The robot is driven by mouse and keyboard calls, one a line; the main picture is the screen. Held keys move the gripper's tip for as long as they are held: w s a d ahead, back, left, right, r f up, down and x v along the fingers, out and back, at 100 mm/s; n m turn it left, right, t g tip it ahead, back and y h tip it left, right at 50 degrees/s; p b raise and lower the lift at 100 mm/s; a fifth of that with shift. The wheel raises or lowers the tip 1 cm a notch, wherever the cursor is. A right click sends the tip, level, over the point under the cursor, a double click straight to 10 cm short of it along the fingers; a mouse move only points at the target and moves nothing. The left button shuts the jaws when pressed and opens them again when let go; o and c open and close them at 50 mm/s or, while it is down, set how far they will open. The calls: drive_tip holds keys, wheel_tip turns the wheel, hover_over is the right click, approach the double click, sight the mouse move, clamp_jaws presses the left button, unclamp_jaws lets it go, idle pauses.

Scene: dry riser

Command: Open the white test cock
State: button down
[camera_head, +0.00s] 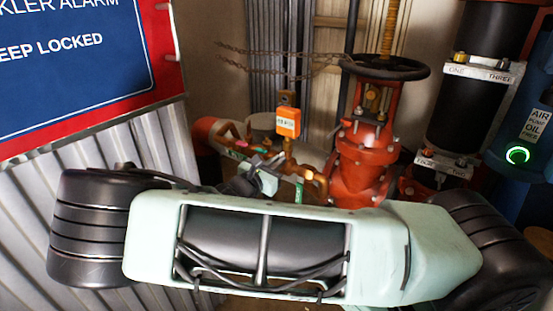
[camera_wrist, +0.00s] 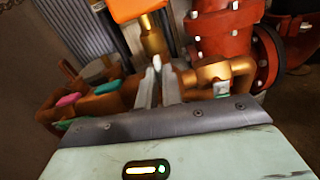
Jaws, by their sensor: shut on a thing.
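A brass pipe assembly with small coloured handles runs behind my gripper. In the wrist view a pink handle (camera_wrist: 67,100) and a teal handle (camera_wrist: 108,87) sit on its left part, and a pale square handle (camera_wrist: 222,88) sits at the right. My gripper (camera_wrist: 157,72) reaches the middle of the assembly, below an orange box. Its two fingers are close together, shut on a small pale handle (camera_wrist: 157,62) that barely shows between the tips. I cannot tell for sure that this is the white test cock, nor its angle. In the head view my arm hides much of the gripper.
The orange tagged box (camera_head: 288,121) stands on the brass pipe just above my gripper. A red valve (camera_head: 366,160) with a dark handwheel (camera_head: 385,67) and chain (camera_head: 262,69) stands to the right. A corrugated wall and a blue sign (camera_head: 75,65) are at the left.

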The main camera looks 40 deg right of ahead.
drive_tip(key=shift+r+n+p, duration=0.3)
drive_tip(key=shift+n+p, duration=0.1)
drive_tip(key=shift+p, duration=0.6)
drive_tip(key=shift+f, duration=0.3)
drive_tip(key=c, duration=1.6)
unclamp_jaws()
drive_tip(key=shift+o, duration=0.2)
drive_tip(key=p+v, duration=0.1)
drive_tip(key=v, duration=1.6)
drive_tip(key=shift+a, duration=0.25)
drive_tip(key=shift+s, duration=0.1)
